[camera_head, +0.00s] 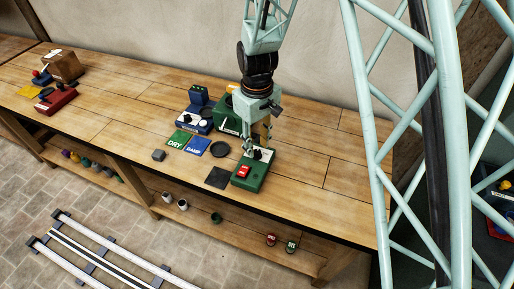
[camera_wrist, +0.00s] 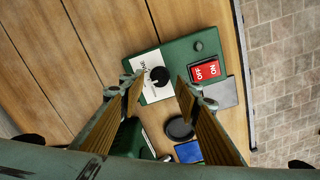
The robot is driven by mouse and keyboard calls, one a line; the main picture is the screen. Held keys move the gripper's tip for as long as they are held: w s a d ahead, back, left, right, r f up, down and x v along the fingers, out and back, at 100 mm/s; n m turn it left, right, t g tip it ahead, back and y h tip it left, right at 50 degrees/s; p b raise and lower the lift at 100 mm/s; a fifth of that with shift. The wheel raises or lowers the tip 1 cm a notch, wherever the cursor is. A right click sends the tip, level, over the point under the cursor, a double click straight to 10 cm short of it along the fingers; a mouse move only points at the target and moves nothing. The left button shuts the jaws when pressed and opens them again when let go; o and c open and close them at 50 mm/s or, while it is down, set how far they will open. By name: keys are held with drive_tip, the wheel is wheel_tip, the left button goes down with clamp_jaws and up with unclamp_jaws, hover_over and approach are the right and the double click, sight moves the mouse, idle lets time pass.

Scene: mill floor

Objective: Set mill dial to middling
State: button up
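The mill control box (camera_head: 250,172) is green and sits at the bench's front edge. In the wrist view the box (camera_wrist: 178,50) carries a round black dial knob (camera_wrist: 160,76) on a white label plate (camera_wrist: 152,62). Lettering on the plate is partly legible, perhaps ending in "NE"; the dial's setting is not clear to me. A red OFF/ON switch (camera_wrist: 206,70) is beside the dial. My gripper (camera_wrist: 160,90) is open and empty, its two fingers on either side of the knob in the picture, with gaps showing. In the head view my gripper (camera_head: 260,143) is just above the box.
A dark square plate (camera_head: 217,178), a dark round dish (camera_head: 220,149), a green DRY card (camera_head: 178,139) and a blue DAMP card (camera_head: 198,146) lie left of the box. A blue device (camera_head: 198,117) stands behind. The bench right of the box is clear.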

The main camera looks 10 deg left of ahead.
sight(259, 152)
wheel_tip(259, 152, up, 10)
drive_tip(key=shift+f, duration=0.15)
idle(0.5)
idle(0.6)
drive_tip(key=s+d+r+m+t+b, duration=0.1)
drive_tip(key=s+d+r+m, duration=0.25)
drive_tip(key=d+r, duration=0.75)
drive_tip(key=s+d+r+m+t+b, duration=0.15)
drive_tip(key=s+d+r, duration=0.35)
drive_tip(key=d+r, duration=0.5)
drive_tip(key=s+d+r+m, duration=0.2)
drive_tip(key=s+d, duration=0.5)
drive_tip(key=s, duration=0.4)
drive_tip(key=s+d+r+m+t+b, duration=0.1)
drive_tip(key=s+d+m, duration=0.3)
drive_tip(key=s+d, duration=0.4)
drive_tip(key=shift+s+d+r, duration=0.15)
drive_tip(key=shift+s+r, duration=0.25)
drive_tip(key=shift+s, duration=1.75)
